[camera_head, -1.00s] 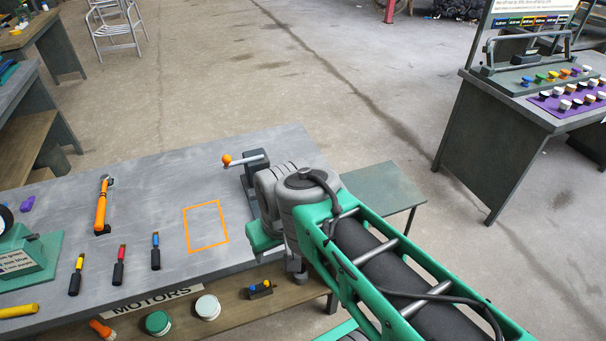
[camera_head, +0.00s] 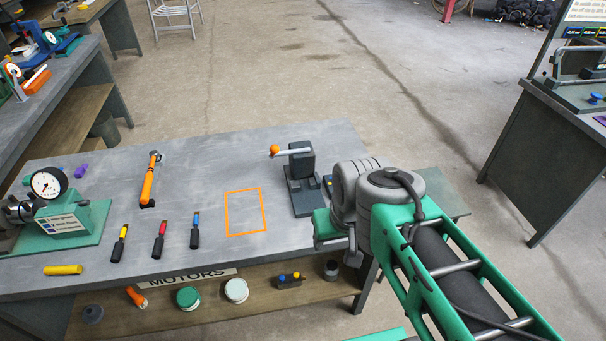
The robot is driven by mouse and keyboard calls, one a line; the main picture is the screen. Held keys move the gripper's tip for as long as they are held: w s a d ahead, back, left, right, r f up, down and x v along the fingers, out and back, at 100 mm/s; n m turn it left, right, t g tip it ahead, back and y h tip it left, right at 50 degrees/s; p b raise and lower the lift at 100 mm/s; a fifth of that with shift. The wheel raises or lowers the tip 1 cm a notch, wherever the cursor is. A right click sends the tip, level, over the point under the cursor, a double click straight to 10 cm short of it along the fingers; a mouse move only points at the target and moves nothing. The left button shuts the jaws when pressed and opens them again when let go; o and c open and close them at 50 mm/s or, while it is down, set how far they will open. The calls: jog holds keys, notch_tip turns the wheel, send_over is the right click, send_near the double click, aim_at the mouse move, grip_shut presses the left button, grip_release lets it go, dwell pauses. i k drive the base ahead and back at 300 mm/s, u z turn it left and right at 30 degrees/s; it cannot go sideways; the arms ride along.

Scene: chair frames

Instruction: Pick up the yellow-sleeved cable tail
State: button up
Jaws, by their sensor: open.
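The yellow-sleeved cable tail (camera_head: 123,232) lies on the grey workbench (camera_head: 100,200), toward its front edge. It is a short black piece with a yellow band and a small tip at its far end. A red-sleeved tail (camera_head: 161,229) and a blue-sleeved tail (camera_head: 196,219) lie to its right, apart from it. My arm reaches in from the lower right, and its grey joint is over the bench's right end, well to the right of the tails. I cannot make out my gripper's fingers; the arm hides that area. Nothing touches the yellow-sleeved tail.
A dial gauge (camera_head: 48,184) on a green fixture stands left of the tails; a yellow cylinder (camera_head: 63,270) lies in front. An orange-handled tool (camera_head: 148,183) lies behind. An empty orange outline (camera_head: 246,230) and an orange-knobbed lever device (camera_head: 301,172) are to the right. A shelf is below.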

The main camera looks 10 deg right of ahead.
aim_at(116, 255)
jog(key=u, duration=1.55)
jog(key=k, duration=0.9)
jog(key=z, duration=0.1)
jog(key=i, duration=1.05)
jog(key=u, duration=1.3)
jog(key=i, duration=0.6)
jog(key=u, duration=0.55)
